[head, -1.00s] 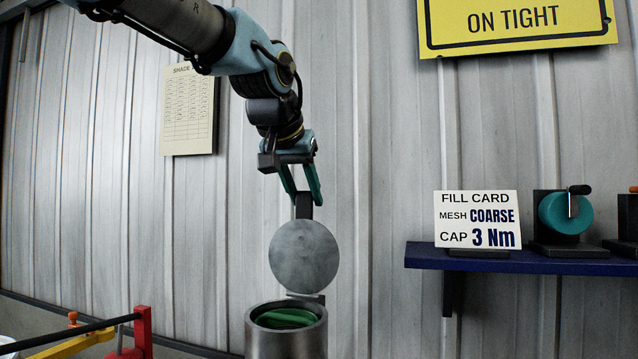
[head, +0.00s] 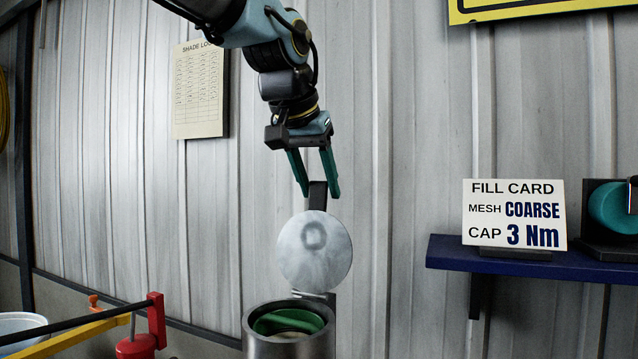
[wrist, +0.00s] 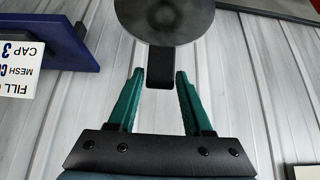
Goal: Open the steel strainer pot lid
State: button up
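The steel strainer pot (head: 290,345) stands at the bottom of the head view, its mouth uncovered, with a green ring-like insert (head: 275,322) inside. Its round grey lid (head: 315,255) stands upright at the back of the rim, on a hinge (head: 322,298). A dark tab (head: 318,196) sticks up from the lid's top edge; the wrist view also shows the tab (wrist: 160,66) and part of the lid (wrist: 165,18). My gripper (head: 319,188) is open above the lid. Its green fingers stand on either side of the tab, with gaps visible in the wrist view (wrist: 160,76).
A blue shelf (head: 455,254) at right holds a fill card (head: 515,213) and a teal reel-like part (head: 610,207). Red and yellow parts with a black bar (head: 75,326) lie at lower left. The corrugated wall (head: 400,150) is close behind the lid.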

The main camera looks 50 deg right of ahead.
jog(key=shift+o, duration=1.4)
jog(key=b+v, duration=0.3)
jog(key=v, duration=0.8)
jog(key=shift+f, duration=0.15)
